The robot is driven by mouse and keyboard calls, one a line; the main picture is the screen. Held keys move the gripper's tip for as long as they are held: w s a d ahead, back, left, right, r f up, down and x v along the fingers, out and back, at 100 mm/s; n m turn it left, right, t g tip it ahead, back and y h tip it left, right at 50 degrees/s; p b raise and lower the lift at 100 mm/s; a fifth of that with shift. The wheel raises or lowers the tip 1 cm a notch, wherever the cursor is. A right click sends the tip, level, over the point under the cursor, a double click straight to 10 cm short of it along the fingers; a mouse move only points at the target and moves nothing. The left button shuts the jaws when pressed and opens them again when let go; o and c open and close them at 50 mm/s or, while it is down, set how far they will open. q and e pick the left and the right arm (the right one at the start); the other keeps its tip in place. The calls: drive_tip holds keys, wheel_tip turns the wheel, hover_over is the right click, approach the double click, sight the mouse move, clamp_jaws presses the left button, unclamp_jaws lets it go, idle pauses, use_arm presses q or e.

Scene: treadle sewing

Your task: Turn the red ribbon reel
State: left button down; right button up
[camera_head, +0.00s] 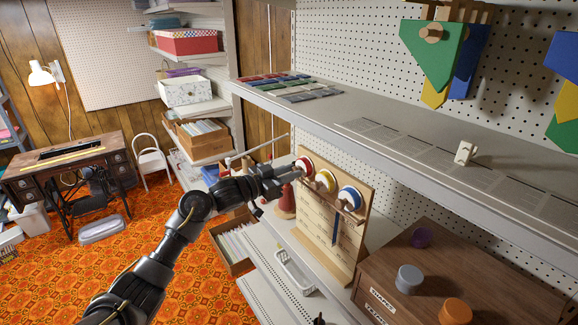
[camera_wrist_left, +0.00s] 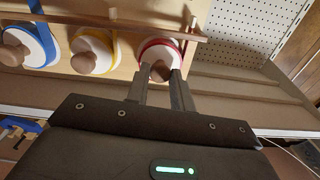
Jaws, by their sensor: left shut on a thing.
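The red ribbon reel (camera_head: 304,166) is at the left end of a row of three reels on an upright wooden board (camera_head: 330,232). In the left wrist view the red reel (camera_wrist_left: 160,53) shows a white face, a red rim and a wooden knob (camera_wrist_left: 160,70). My left gripper (camera_head: 291,172) reaches it from the left, and its fingers (camera_wrist_left: 162,82) are shut on the knob. The fingertips cover part of the knob. My right gripper is not in view.
The yellow reel (camera_head: 326,181) and blue reel (camera_head: 350,198) sit close beside the red one. A grey shelf (camera_head: 400,145) runs above the board. A wooden drawer cabinet (camera_head: 450,275) stands at the right, and a red cone-shaped thing (camera_head: 286,203) stands just below my gripper.

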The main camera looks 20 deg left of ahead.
use_arm(q)
drive_tip(key=shift+n, duration=3.2)
drive_tip(key=c, duration=1.2)
unclamp_jaws()
drive_tip(key=b+v, duration=0.3)
drive_tip(key=v, duration=0.7)
drive_tip(key=shift+s+a+b, duration=0.25)
drive_tip(key=shift+a+b, duration=0.05)
drive_tip(key=shift+b, duration=0.1)
